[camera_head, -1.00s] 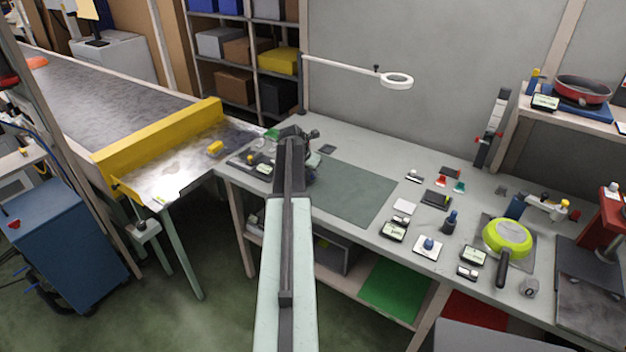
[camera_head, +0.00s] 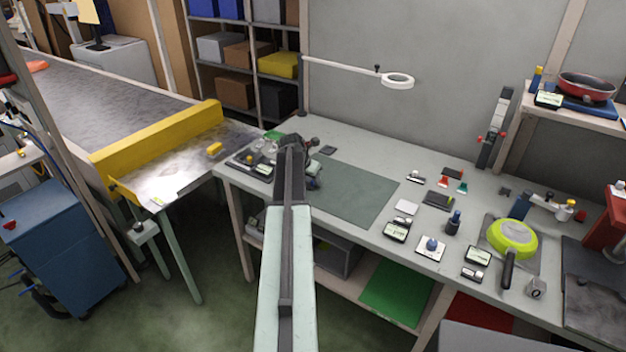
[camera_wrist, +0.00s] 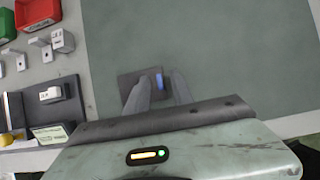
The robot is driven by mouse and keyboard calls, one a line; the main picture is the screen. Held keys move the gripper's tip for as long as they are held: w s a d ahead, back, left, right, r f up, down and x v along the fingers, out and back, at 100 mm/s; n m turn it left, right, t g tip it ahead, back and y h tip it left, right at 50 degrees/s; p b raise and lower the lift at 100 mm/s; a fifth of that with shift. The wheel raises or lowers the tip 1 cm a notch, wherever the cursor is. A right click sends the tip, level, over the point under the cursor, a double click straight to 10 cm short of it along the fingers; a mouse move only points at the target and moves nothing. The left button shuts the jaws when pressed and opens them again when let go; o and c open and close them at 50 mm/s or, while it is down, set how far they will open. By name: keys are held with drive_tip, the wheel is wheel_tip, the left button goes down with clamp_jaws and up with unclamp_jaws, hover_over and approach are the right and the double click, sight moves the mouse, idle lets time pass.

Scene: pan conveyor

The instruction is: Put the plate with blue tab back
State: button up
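In the wrist view a small dark square plate (camera_wrist: 128,84) with a blue tab (camera_wrist: 158,80) shows at my fingertips, over the left part of the grey-green mat (camera_wrist: 215,45). I cannot tell whether it rests on the mat or is slightly above it. My gripper (camera_wrist: 160,82) has its two fingers apart, one on each side of the blue tab, with small gaps visible. In the head view my gripper (camera_head: 312,172) is at the mat's left edge, largely hidden behind my arm, and the plate is not distinguishable there.
Left of the mat are a dark tray (camera_wrist: 70,108), small metal brackets (camera_wrist: 40,50), a red bin (camera_wrist: 38,10) and a green one. A small dark square (camera_head: 328,150) lies behind the mat. The mat's middle is clear.

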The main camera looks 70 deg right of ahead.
drive_tip(key=p+v, duration=1)
drive_tip(key=v, duration=0.2)
drive_tip(key=shift+s+r, duration=0.1)
drive_tip(key=w+a+f+m+t+y, duration=0.2)
drive_tip(key=w+a+m, duration=0.4)
drive_tip(key=w+a, duration=2.05)
drive_tip(key=w+a+m+y, duration=0.1)
drive_tip(key=w+a+m, duration=0.15)
drive_tip(key=a, duration=1.25)
drive_tip(key=w+a+m+y, duration=0.2)
drive_tip(key=a+m, duration=0.1)
drive_tip(key=a, duration=1.1)
drive_tip(key=s+a+f+m, duration=0.1)
drive_tip(key=s+a+m, duration=0.2)
drive_tip(key=a, duration=1.3)
drive_tip(key=shift+a+y, duration=0.35)
drive_tip(key=shift+y, duration=0.05)
drive_tip(key=shift+m, duration=0.25)
